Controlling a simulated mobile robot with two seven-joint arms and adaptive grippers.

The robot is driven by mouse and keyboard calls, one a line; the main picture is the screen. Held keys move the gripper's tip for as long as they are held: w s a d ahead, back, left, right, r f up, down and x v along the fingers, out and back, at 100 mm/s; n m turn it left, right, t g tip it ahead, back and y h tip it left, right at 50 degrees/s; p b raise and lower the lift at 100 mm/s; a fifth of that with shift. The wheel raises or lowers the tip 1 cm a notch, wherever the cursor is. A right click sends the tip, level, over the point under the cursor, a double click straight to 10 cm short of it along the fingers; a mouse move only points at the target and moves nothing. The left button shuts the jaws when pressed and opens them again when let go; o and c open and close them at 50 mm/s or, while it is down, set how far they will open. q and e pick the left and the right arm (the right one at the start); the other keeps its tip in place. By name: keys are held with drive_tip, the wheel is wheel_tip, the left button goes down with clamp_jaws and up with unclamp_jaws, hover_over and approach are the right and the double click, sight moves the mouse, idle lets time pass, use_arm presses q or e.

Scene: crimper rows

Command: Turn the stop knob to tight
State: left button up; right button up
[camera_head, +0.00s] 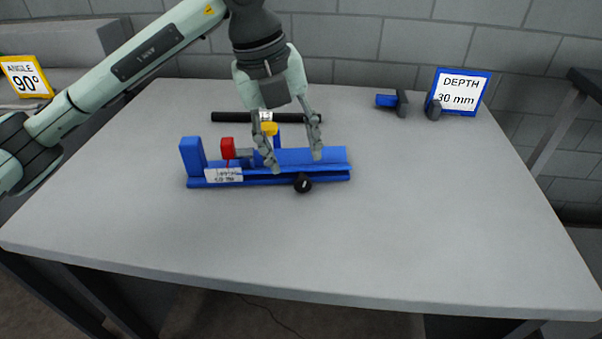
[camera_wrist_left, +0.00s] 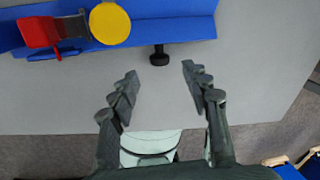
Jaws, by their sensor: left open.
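The blue crimping fixture (camera_head: 325,157) lies on the grey table and also shows at the top of the left wrist view (camera_wrist_left: 185,30). A black round knob (camera_head: 303,183) sticks out from its front side; in the left wrist view the knob (camera_wrist_left: 159,57) is just beyond the gap between my fingertips. I take it for the stop knob. My left gripper (camera_head: 295,163) is open and empty above the fixture; its two fingers also show in the left wrist view (camera_wrist_left: 160,72), apart from the knob. My right gripper is not in view.
The fixture carries a red block (camera_head: 228,148), a yellow round part (camera_wrist_left: 110,24) and a white label (camera_head: 223,175). A black bar (camera_head: 228,117) lies behind. A "DEPTH 30 mm" sign (camera_head: 460,92) and an "ANGLE 90°" sign (camera_head: 26,77) stand farther off. The table front is clear.

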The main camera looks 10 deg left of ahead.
sight(305, 178)
use_arm(q)
drive_tip(key=shift+x, duration=3.05)
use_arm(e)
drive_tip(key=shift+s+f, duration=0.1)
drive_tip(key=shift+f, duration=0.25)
use_arm(q)
drive_tip(key=shift+c, duration=0.3)
clamp_jaws()
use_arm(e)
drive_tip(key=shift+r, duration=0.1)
use_arm(q)
drive_tip(key=shift+d+r+y+p, duration=0.15)
drive_tip(key=shift+y+p, duration=0.1)
drive_tip(key=shift+y, duration=0.3)
drive_tip(key=shift+d+f+y+p, duration=0.1)
drive_tip(key=shift+y+p, duration=0.15)
drive_tip(key=shift+y, duration=0.3)
drive_tip(key=shift+w+d+g+y, duration=0.1)
drive_tip(key=shift+g+y, duration=0.3)
drive_tip(key=shift+y, duration=0.7)
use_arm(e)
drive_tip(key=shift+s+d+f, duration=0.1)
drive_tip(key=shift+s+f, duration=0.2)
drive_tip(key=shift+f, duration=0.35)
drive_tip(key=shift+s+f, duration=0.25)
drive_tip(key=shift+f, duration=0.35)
use_arm(q)
drive_tip(key=shift+o, duration=0.3)
unclamp_jaws()
